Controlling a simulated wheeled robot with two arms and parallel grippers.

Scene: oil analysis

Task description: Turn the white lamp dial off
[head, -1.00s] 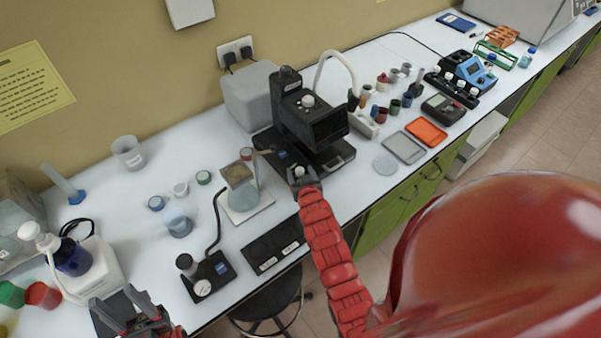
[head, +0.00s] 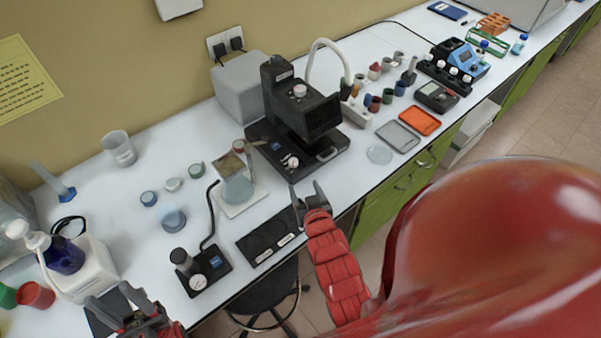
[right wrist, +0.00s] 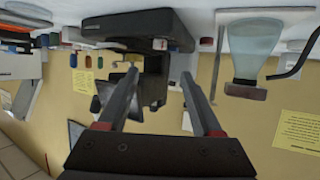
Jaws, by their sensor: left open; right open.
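The black instrument (head: 310,112) stands on the white bench in the head view, with a dark boxy head above a flat base. A small white dial (head: 292,162) sits on the front of its base. The dial also shows as a small pale knob, upside down, in the right wrist view (right wrist: 159,44). My right gripper (head: 308,192) is open and empty in front of the dial, apart from it, near the bench's front edge. Its two fingers (right wrist: 161,80) point toward the instrument. My left gripper (head: 133,310) is open and empty at the lower left.
A flask on a white plate (head: 238,190), a dark flat pad (head: 268,238) and a black gauge stand (head: 200,270) are left of my right gripper. Small coloured jars and an orange tray (head: 420,121) are to the right. A stool (head: 270,290) stands below the edge.

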